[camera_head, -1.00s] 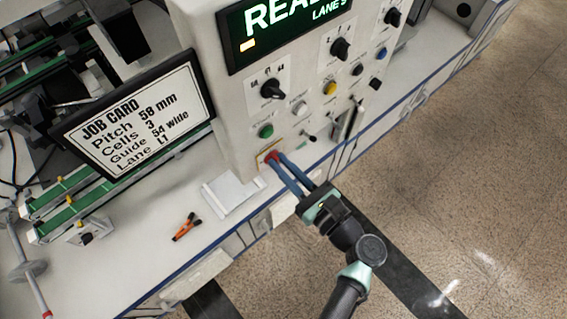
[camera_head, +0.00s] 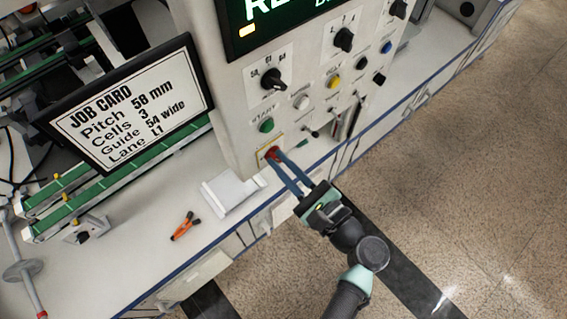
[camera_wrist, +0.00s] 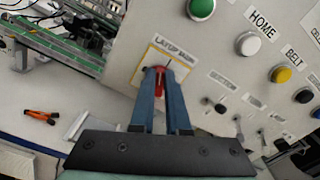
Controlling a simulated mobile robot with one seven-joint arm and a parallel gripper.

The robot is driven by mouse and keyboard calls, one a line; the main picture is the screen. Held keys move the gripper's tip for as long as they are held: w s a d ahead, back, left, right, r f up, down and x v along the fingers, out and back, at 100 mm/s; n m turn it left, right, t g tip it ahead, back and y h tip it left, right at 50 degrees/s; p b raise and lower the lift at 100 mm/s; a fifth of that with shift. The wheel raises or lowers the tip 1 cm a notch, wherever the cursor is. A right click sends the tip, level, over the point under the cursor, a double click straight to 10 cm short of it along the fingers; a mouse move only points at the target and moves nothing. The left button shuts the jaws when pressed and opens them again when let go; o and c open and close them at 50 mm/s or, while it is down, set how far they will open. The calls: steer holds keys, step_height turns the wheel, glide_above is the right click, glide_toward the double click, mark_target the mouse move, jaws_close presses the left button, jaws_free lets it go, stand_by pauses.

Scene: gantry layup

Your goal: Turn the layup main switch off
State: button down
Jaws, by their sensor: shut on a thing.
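The layup main switch is a red handle (camera_wrist: 159,80) on a yellow-edged plate (camera_wrist: 185,54) marked "LAYUP MAIN", low on the front of the white control panel (camera_head: 222,100). In the head view the red handle (camera_head: 271,154) shows at the panel's lower left corner. My gripper (camera_head: 274,160) reaches it from the front right. Its two long blue fingers (camera_wrist: 161,85) are shut on the red handle, one on each side. The fingers hide part of the handle and plate. In the wrist view the handle looks roughly upright.
A green START button (camera_head: 266,125), a black selector knob (camera_head: 273,80) and other knobs sit above the switch. Small toggles (camera_head: 310,132) are to its right. A job card screen (camera_head: 130,100), white block (camera_head: 232,192) and orange tool (camera_head: 185,226) are left.

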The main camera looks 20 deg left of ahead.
steer(key=shift+s+a+f+n+b, duration=0.1)
steer(key=shift+f+n+b, duration=0.1)
steer(key=shift+n+b, duration=1.75)
steer(key=shift+s+f+n+b, duration=0.1)
steer(key=shift+f+n+b, duration=0.1)
steer(key=shift+n+b, duration=1.75)
steer(key=shift+s+a+f+n+b, duration=0.1)
steer(key=shift+f+n+b, duration=0.1)
steer(key=shift+n+b, duration=1.75)
steer(key=shift+n+p, duration=0.5)
steer(key=shift+n, duration=0.25)
steer(key=c, duration=0.9)
jaws_free()
steer(key=shift+r, duration=0.1)
steer(key=b+v, duration=0.2)
steer(key=v, duration=1.1)
